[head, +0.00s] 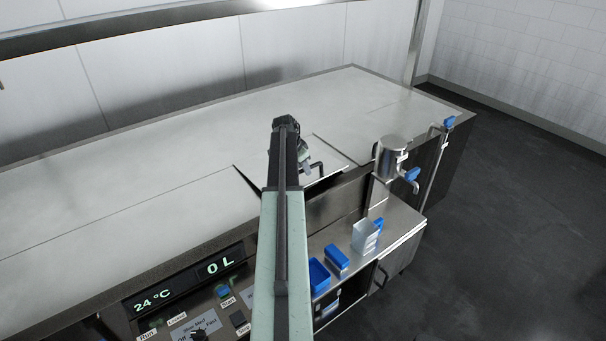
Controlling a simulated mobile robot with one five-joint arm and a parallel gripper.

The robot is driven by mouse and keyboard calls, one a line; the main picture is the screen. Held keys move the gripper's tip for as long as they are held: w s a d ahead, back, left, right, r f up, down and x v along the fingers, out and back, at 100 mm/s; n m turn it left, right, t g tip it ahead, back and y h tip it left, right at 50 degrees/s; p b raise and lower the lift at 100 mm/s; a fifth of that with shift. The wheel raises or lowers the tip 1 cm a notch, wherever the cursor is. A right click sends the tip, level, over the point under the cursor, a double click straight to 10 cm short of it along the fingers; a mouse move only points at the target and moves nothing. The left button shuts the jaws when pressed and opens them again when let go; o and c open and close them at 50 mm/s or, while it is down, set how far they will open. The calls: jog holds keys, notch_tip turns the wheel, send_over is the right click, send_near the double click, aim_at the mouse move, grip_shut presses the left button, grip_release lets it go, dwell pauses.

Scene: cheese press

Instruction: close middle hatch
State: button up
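The middle hatch (329,156) is a flat steel lid in the top of the long metal vat. It looks tilted partly open, with a dark wedge-shaped gap showing to the left of my arm. Its dark bent handle (317,167) is near the front edge. My gripper (306,168) is at the end of my outstretched arm, over the hatch and just left of the handle. My arm covers the middle of the hatch. The fingers are small and partly hidden, so I cannot tell their opening or whether they touch the handle.
The vat's flat steel top (110,215) stretches left and right of the hatch. A control panel (190,300) with displays is at the front left. A steel cylinder with a blue-handled tap (393,157) stands right. Blue containers (337,260) and a clear jug (365,236) sit on a lower shelf.

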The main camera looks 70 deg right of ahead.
grip_shut()
dwell(1.4)
